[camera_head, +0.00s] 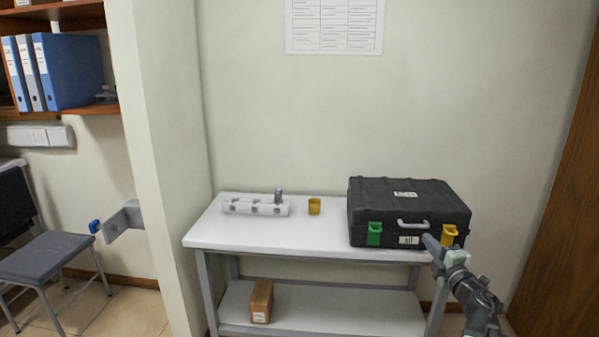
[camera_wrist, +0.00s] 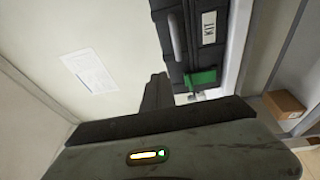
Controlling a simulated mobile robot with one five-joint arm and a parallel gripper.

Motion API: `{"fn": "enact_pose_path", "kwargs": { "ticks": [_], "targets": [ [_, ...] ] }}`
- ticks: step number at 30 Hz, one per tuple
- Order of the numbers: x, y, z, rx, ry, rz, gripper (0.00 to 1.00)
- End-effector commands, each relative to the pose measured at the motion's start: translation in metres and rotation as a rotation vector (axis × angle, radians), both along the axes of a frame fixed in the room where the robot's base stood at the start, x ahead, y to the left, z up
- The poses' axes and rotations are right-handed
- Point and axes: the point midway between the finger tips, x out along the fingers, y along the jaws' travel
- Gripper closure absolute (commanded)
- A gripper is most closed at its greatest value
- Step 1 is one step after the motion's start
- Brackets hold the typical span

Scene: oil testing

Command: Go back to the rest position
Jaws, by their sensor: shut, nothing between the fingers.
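My gripper (camera_head: 430,241) is at the right in the head view, in front of the black case's front face. Its fingers are shut with nothing seen between them. In the wrist view the gripper (camera_wrist: 155,92) shows as dark shapes, with the case beyond it. The black case (camera_head: 409,201) stands closed on the white table, with a grey handle, a "KIT" label, a green latch (camera_head: 374,233) and a yellow latch (camera_head: 448,235). The green latch also shows in the wrist view (camera_wrist: 201,78). I cannot tell whether the gripper touches the case.
The white table (camera_head: 290,238) also bears a white rack (camera_head: 256,207) and a yellow cup (camera_head: 314,206). A brown box (camera_head: 261,301) is on its lower shelf. A wall edge (camera_head: 160,150) stands left, a wooden door (camera_head: 560,200) right. A chair (camera_head: 45,257) is far left.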

Motion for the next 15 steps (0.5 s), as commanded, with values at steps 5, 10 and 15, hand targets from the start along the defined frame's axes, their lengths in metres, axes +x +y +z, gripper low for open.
{"fn": "enact_pose_path", "kwargs": {
  "ticks": [5,10,15],
  "targets": [
    [0.04,0.089,0.015,0.173,-0.043,0.033,1.0],
    [0.067,0.126,-0.006,0.51,0.027,-0.156,1.0],
    [0.056,0.155,-0.095,0.874,0.306,-0.456,1.0]
  ]
}}
